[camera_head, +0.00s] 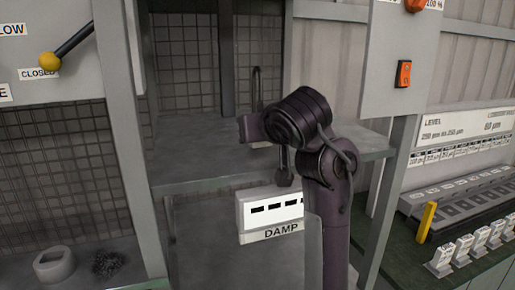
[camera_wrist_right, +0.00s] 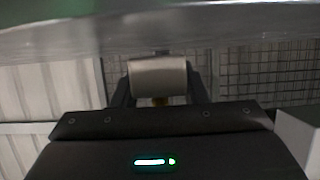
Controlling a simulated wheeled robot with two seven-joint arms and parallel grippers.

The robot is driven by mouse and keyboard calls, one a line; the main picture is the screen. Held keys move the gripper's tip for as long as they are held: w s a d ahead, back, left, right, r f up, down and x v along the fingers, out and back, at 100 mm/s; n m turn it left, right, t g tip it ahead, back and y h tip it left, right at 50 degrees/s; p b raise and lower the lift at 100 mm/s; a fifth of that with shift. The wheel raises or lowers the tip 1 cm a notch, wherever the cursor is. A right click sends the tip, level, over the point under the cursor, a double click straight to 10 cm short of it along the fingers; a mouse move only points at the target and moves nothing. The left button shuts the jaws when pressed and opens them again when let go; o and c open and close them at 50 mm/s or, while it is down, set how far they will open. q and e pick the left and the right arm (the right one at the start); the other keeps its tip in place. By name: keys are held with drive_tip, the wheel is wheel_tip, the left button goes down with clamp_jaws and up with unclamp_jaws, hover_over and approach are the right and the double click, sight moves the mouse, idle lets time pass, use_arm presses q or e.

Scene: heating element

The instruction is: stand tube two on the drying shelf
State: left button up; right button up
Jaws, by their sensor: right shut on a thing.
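My right gripper (camera_wrist_right: 160,92) is shut on a short grey-beige cylinder (camera_wrist_right: 158,77), seen between its two dark fingers in the right wrist view. I cannot read a number on the cylinder, so I cannot tell whether it is tube two. In the head view my dark right arm reaches up over the front of a grey shelf (camera_head: 185,181); its fingertips and the held cylinder are hidden there. In the wrist view a pale grey surface (camera_wrist_right: 160,35) crosses the top, close to the cylinder; I cannot tell whether they touch. My left gripper is not in view.
A white slotted box (camera_head: 268,209) marked DAMP is below the shelf's front edge. Grey posts (camera_head: 128,130) flank the shelf. A thin dark loop (camera_head: 256,88) rises behind my arm. A panel with an orange switch (camera_head: 403,74) is right. A yellow-knobbed lever (camera_head: 50,63) is left.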

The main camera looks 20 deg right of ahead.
drive_tip(key=shift+s+f, duration=0.1)
drive_tip(key=shift+f, duration=0.4)
drive_tip(key=shift+r, duration=0.1)
drive_tip(key=o, duration=1.1)
